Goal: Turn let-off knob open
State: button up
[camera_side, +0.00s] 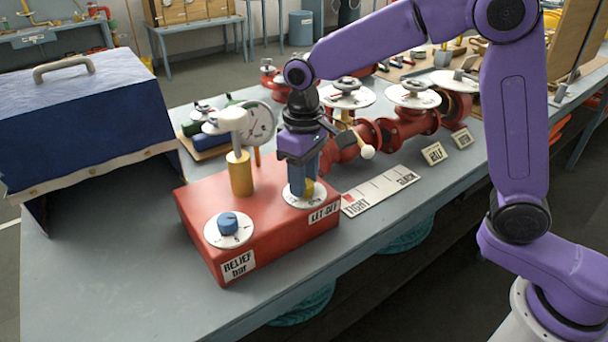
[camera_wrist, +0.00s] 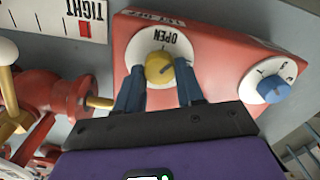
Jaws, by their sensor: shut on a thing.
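The let-off knob is a yellow round knob (camera_wrist: 159,68) on a white dial (camera_wrist: 143,46) marked OPEN, on top of the red block (camera_side: 200,205). In the side view the knob (camera_side: 308,188) shows partly behind the fingers, above the LET-OFF label (camera_side: 323,214). My gripper (camera_side: 303,188) points straight down over the dial. Its blue fingers stand on either side of the knob and are shut on it, as the wrist view also shows (camera_wrist: 160,88). A dark line runs across the knob's top. Part of the dial's lettering is hidden by the fingers.
A blue relief knob (camera_side: 228,222) sits on the same block. A brass post with a white top (camera_side: 240,165) and a gauge (camera_side: 257,125) stand close to my gripper. Red pipes with valves (camera_side: 405,125) lie behind. A blue case (camera_side: 85,115) is at left.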

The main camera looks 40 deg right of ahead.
jog(key=n, duration=0.6)
jog(key=shift+a+r, duration=0.1)
jog(key=shift+n, duration=0.4)
jog(key=o, duration=1)
jog(key=shift+o, duration=0.2)
notch_tip(320, 180, up, 17)
jog(key=shift+r, duration=0.15)
dwell(0.3)
jog(key=s+d+f, duration=0.5)
jog(key=s+f, duration=0.1)
jog(key=s, duration=0.3)
jog(key=s+d+f+n, duration=0.1)
jog(key=s+d+f, duration=0.4)
jog(key=s, duration=0.4)
jog(key=s+d+f, duration=0.6)
jog(key=s+f, duration=0.1)
jog(key=s, duration=0.2)
jog(key=shift+f, duration=0.15)
